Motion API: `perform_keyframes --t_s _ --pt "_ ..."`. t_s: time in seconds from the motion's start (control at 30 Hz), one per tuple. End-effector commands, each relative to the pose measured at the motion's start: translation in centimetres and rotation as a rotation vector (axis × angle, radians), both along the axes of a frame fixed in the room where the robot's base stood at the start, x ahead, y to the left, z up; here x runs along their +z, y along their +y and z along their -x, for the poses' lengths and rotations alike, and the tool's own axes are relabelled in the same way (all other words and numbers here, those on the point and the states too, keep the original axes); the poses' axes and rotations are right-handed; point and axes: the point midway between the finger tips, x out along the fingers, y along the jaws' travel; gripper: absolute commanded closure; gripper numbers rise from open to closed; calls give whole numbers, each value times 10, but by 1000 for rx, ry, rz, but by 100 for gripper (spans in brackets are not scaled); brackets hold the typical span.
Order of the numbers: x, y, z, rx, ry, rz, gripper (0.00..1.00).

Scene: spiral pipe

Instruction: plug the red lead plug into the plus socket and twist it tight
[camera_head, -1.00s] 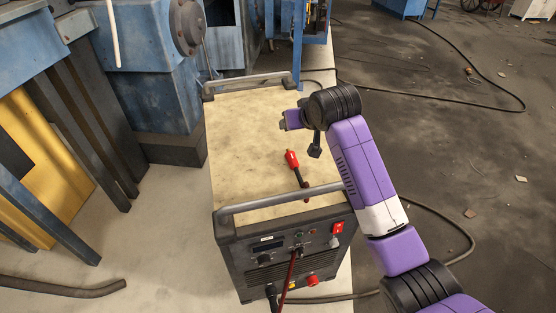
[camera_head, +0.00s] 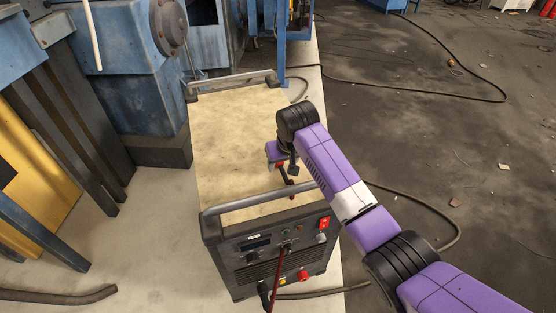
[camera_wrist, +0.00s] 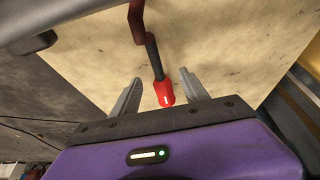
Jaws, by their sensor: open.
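The red lead plug (camera_wrist: 165,93) lies on the pale top of the welder (camera_head: 232,125). In the wrist view it sits between the two open fingers of my gripper (camera_wrist: 160,77), with a gap visible on each side. Its black sleeve (camera_wrist: 154,58) points away from my palm, towards the dark red lead. In the head view my gripper (camera_head: 277,160) is over the welder top and hides most of the plug; the lead (camera_head: 291,187) shows below it. A red socket (camera_head: 303,275), seemingly the plus one, is low on the right of the front panel.
A grey handle bar (camera_head: 262,199) runs across the front edge of the top, and another (camera_head: 232,82) across the back. A black connector (camera_head: 263,289) is at the lower left of the panel. A red switch (camera_head: 323,223) is at upper right. Blue machinery (camera_head: 135,80) stands left.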

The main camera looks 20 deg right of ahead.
Motion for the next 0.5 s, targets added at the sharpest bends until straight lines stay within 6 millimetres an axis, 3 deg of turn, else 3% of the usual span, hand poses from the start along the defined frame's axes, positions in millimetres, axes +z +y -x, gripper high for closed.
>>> perform_keyframes --t_s 0.13,0.37,0.4,0.5 --pt "-12 0 -5 1 0 1 47" --pt "-14 1 -6 1 -2 0 47" --pt "-14 1 -6 1 -2 0 49" --pt "-13 0 -6 1 -2 0 69"
